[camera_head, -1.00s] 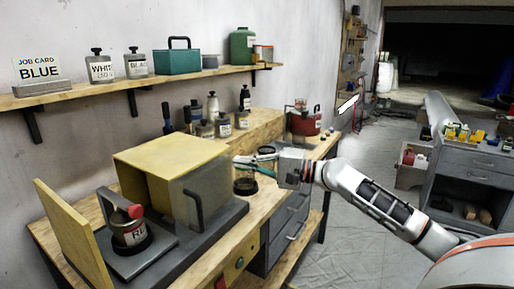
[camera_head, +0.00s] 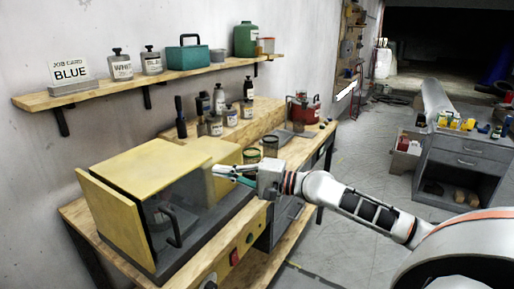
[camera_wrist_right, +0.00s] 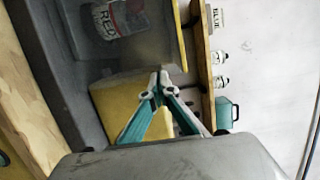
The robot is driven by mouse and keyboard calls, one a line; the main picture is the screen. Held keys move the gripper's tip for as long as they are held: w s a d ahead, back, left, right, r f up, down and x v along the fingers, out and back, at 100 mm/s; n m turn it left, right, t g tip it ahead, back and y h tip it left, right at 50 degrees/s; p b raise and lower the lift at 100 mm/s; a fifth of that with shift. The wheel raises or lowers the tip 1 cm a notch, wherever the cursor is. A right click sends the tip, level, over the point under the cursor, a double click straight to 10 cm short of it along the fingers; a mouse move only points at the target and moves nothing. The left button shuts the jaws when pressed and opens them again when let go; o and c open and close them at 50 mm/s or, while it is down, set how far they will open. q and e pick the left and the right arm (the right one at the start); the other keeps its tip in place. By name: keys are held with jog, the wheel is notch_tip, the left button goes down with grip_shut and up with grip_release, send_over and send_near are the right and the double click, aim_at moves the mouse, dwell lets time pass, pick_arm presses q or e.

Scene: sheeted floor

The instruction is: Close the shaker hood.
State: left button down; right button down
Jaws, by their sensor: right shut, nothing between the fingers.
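The shaker hood (camera_head: 150,160) is a yellow box with a clear smoky front and a dark handle (camera_head: 174,228). It sits over the shaker's left part, and its left edge appears to meet the upright yellow end panel (camera_head: 112,228). A bottle labelled RED (camera_wrist_right: 120,18) shows dimly through the clear front in the wrist view; in the head view it is barely visible. My right gripper (camera_head: 222,172) is shut and empty at the hood's right end. Its fingertips (camera_wrist_right: 158,78) are close to the yellow surface; contact is unclear. My left gripper is out of view.
Jars (camera_head: 270,147) stand just beyond my right gripper on the bench. A shelf (camera_head: 175,75) with bottles, a teal box and a BLUE job card runs along the wall. Open floor lies right of the bench.

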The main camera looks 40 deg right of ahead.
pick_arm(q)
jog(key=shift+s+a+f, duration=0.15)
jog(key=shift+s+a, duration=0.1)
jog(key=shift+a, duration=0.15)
pick_arm(e)
jog(key=shift+s+a+f, duration=0.1)
jog(key=shift+a, duration=0.3)
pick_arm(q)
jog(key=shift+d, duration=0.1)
